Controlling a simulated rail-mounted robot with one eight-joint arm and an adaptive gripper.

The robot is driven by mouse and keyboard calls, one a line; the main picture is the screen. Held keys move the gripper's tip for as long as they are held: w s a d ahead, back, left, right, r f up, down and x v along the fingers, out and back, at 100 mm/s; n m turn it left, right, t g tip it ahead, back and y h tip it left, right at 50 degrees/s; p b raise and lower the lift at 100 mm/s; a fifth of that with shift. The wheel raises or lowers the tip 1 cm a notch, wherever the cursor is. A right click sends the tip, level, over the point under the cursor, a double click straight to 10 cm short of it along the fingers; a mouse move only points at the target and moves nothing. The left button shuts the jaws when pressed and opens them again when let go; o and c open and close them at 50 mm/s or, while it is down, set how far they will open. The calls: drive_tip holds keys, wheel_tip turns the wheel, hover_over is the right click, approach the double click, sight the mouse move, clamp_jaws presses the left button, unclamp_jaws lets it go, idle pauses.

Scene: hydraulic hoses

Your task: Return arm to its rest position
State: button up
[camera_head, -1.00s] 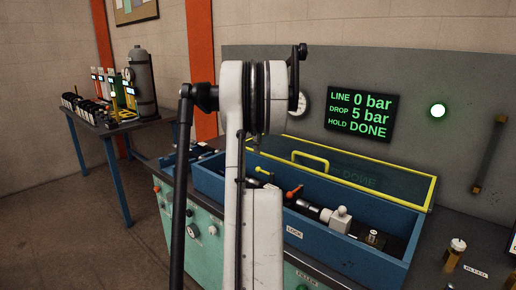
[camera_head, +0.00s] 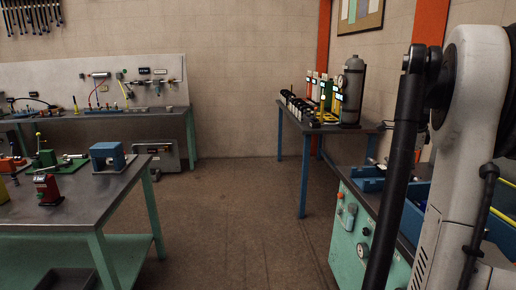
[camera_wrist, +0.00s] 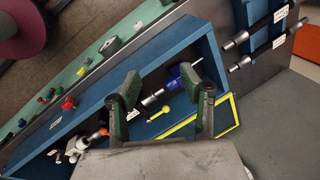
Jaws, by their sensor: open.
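My gripper (camera_wrist: 160,100) shows in the wrist view with its two dark green fingers apart and nothing held between them. It hangs over the blue trough (camera_wrist: 95,105) of the test bench, clear of the parts as far as I can tell. Below and between the fingers lie a metal fitting and a blue part (camera_wrist: 174,78), with a yellow handle (camera_wrist: 157,113) near them. An orange-tipped lever and a white fitting (camera_wrist: 76,146) lie at the trough's lower left. In the head view my arm fills the right side; the gripper is out of that view.
The bench's green panel (camera_head: 350,235) stands at the right. A blue-legged table (camera_head: 303,150) holds a grey cylinder (camera_head: 352,90). A workbench (camera_head: 80,200) with vises stands at left, another bench (camera_head: 110,115) behind it. The floor (camera_head: 235,220) between is clear.

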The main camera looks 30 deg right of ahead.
drive_tip(key=w+a+r+n+t, duration=0.1)
drive_tip(key=w+a+n, duration=0.35)
drive_tip(key=a, duration=0.55)
drive_tip(key=w+a+r+n, duration=0.1)
drive_tip(key=w+a+n, duration=0.3)
drive_tip(key=a, duration=0.7)
drive_tip(key=w+a+n+t, duration=0.25)
drive_tip(key=a+n, duration=0.25)
drive_tip(key=a, duration=1.3)
drive_tip(key=s+a+f+n+y, duration=0.1)
drive_tip(key=s+a+f+n, duration=0.2)
drive_tip(key=a, duration=0.5)
drive_tip(key=s+a+f+n+t+y, duration=0.1)
drive_tip(key=s+a+f+n, duration=0.3)
drive_tip(key=a, duration=0.4)
drive_tip(key=s+a+f+n+t+y, duration=0.1)
drive_tip(key=s+a+f+n, duration=0.2)
drive_tip(key=s+a+n, duration=0.2)
drive_tip(key=a+n, duration=0.2)
drive_tip(key=a, duration=0.1)
drive_tip(key=shift+s+f+n, duration=0.15)
drive_tip(key=shift+f+n, duration=0.2)
drive_tip(key=shift+f, duration=0.05)
drive_tip(key=shift+a, duration=0.1)
